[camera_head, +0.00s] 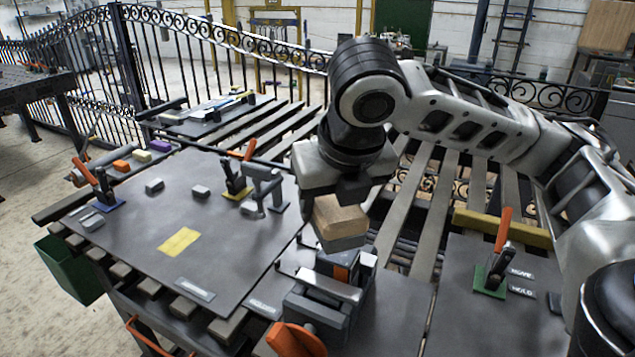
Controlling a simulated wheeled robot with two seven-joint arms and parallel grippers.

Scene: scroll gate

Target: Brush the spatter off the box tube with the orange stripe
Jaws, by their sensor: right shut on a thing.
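My right gripper (337,191) reaches down from the right and is shut on a brush (341,217) with a wooden block and a grey underside. The brush is just above a clamp or vise (318,301) near the front middle. A dark piece with an orange stripe (341,274), which looks like the box tube, sits between the vise's metal jaws, right below the brush. I cannot tell whether the brush touches it. The brush and jaws hide part of the tube, and no spatter can be made out. My left gripper is not in view.
A dark plate (219,263) at left carries toggle clamps, small grey blocks and a yellow patch. Pieces with orange (121,165), yellow and purple ends lie at its far left. An orange-handled toggle clamp (497,262) stands at right. A green bin (70,270) hangs at left.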

